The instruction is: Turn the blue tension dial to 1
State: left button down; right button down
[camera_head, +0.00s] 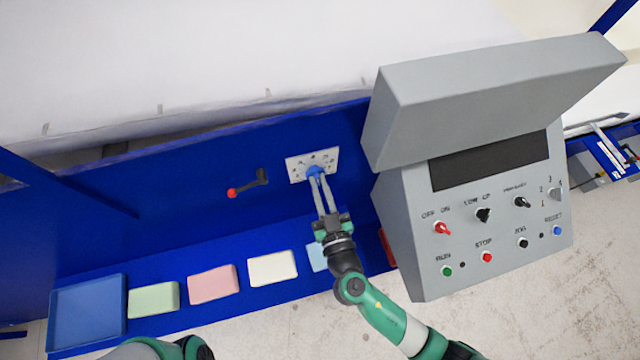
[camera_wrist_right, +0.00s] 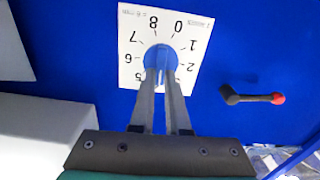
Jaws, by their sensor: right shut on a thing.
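The blue tension dial (camera_head: 315,170) sits on a white number plate (camera_head: 298,168) on the blue wall panel. In the right wrist view the dial (camera_wrist_right: 155,55) shows behind my fingers, and the plate (camera_wrist_right: 190,30) appears upside down with 0, 1, 2, 5, 6, 7 and 8 legible. My right gripper (camera_head: 314,177) is shut on the dial's raised grip; its fingertips (camera_wrist_right: 162,76) cover the lower part of the dial and nearby numbers. I cannot tell which number the dial points to. My left gripper is not in view.
A black crank with a red knob (camera_head: 232,193) is left of the dial. A grey control console (camera_head: 400,230) stands close on the right. Below are a blue tray (camera_head: 88,280) and green (camera_head: 153,300), pink (camera_head: 212,284) and white (camera_head: 273,268) foam blocks.

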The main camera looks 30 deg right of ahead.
jog(key=n, duration=0.7)
jog(key=f+n, duration=0.1)
jog(key=n, duration=0.7)
jog(key=a+n, duration=0.1)
jog(key=n, duration=0.7)
jog(key=shift+w+f+b, duration=0.1)
jog(key=shift+f+b, duration=0.2)
jog(key=shift+f, duration=0.1)
jog(key=c, duration=0.9)
grip_release()
